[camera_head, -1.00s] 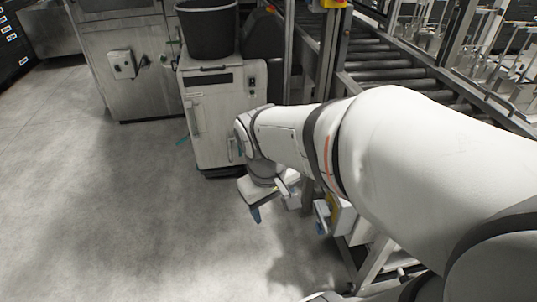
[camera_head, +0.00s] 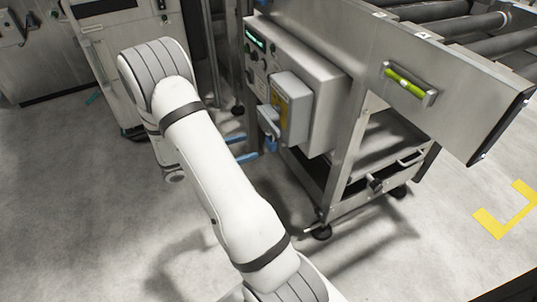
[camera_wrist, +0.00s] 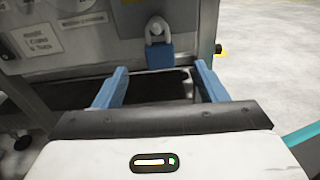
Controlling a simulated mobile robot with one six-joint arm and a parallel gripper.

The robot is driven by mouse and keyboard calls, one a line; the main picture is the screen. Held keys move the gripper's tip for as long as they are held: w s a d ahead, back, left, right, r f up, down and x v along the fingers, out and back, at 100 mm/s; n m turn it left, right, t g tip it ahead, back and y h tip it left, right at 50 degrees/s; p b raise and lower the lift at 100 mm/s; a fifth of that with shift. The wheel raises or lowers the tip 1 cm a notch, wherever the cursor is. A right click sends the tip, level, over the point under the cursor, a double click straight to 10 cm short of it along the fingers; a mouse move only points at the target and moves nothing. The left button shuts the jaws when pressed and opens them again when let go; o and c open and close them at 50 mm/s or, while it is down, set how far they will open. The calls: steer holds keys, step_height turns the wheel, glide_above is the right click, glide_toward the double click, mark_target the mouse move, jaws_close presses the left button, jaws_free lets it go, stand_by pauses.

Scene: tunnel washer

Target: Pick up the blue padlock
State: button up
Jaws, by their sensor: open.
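The blue padlock (camera_wrist: 158,55) hangs from a pale grey shackle on the grey panel, at the top centre of the wrist view. In the head view, a small patch of blue, likely the padlock (camera_head: 269,129), shows at the side of the grey switch box. My gripper (camera_wrist: 161,68) is open and empty, its two blue fingers spread wide. In the wrist view the padlock appears between and above the fingertips, with no visible contact. In the head view my gripper (camera_head: 249,146) is just left of the box, mostly hidden behind my arm.
The control box (camera_head: 302,82) with knobs and a small display is fixed to the roller conveyor frame (camera_head: 440,70). A grey cabinet (camera_head: 100,60) stands at the upper left. A yellow floor mark (camera_head: 493,222) lies at the right. The floor at the left is open.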

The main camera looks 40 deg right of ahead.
mark_target(267, 141)
steer(key=shift+n, duration=0.3)
steer(key=b+x, duration=0.1)
steer(key=x, duration=0.3)
steer(key=b+x, duration=0.2)
steer(key=x, duration=0.1)
steer(key=shift+d+f, duration=0.25)
steer(key=shift+d, duration=0.2)
steer(key=shift+c, duration=0.4)
steer(key=c, duration=1)
steer(key=shift+r, duration=0.1)
